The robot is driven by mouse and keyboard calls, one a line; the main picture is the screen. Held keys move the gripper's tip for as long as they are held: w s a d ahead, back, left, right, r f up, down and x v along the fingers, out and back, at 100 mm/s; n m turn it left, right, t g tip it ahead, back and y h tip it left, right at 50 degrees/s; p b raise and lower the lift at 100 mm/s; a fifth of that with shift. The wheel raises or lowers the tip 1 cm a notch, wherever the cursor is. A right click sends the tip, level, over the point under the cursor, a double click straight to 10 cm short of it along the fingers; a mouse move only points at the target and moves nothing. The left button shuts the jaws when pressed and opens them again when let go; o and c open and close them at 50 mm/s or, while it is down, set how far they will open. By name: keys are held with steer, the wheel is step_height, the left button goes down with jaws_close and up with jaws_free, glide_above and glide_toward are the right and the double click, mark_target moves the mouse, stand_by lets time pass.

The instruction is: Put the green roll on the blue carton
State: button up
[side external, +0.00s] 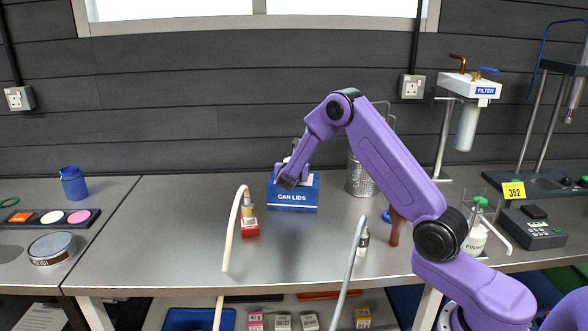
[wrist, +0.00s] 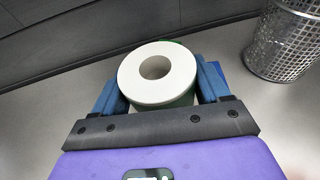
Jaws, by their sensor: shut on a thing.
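The green roll (wrist: 155,78) is between the fingers of my gripper (wrist: 158,85) in the wrist view. It has a white end face with a round hole, and a little green shows at its rim. My gripper is shut on its sides. In the side external view my gripper (side external: 290,178) is at the blue carton (side external: 293,197), which is marked CAN LIDS and stands at the back of the steel bench. The arm hides most of the roll there. I cannot tell whether the roll touches the carton.
A perforated metal basket (side external: 361,178) stands just right of the carton, also in the wrist view (wrist: 286,42). A small red-based bottle (side external: 249,222) is in front, beside a pale upright hose (side external: 233,225). A dropper bottle (side external: 363,240) stands further right.

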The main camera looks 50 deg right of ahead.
steer(key=shift+f, duration=0.15)
steer(key=o, duration=1.1)
steer(key=s+a+r+m+g+y, duration=0.1)
steer(key=s+a+r+m, duration=0.2)
steer(key=s+a, duration=0.45)
steer(key=s+a+r+m+g+y, duration=0.1)
steer(key=s+a+r+m, duration=0.1)
steer(key=s+a, duration=0.55)
steer(key=s+a+m+g+y, duration=0.2)
steer(key=s+a+y, duration=0.1)
steer(key=s, duration=0.7)
steer(key=s+a+m+g+y, duration=0.2)
steer(key=s+a+m+y, duration=0.1)
steer(key=s, duration=0.8)
steer(key=s+a+m+g+y, duration=0.2)
steer(key=s+a+y, duration=0.2)
steer(key=s, duration=0.6)
steer(key=shift+s+a+f+m, duration=0.2)
steer(key=shift+s+a+m, duration=0.15)
steer(key=shift+a, duration=0.1)
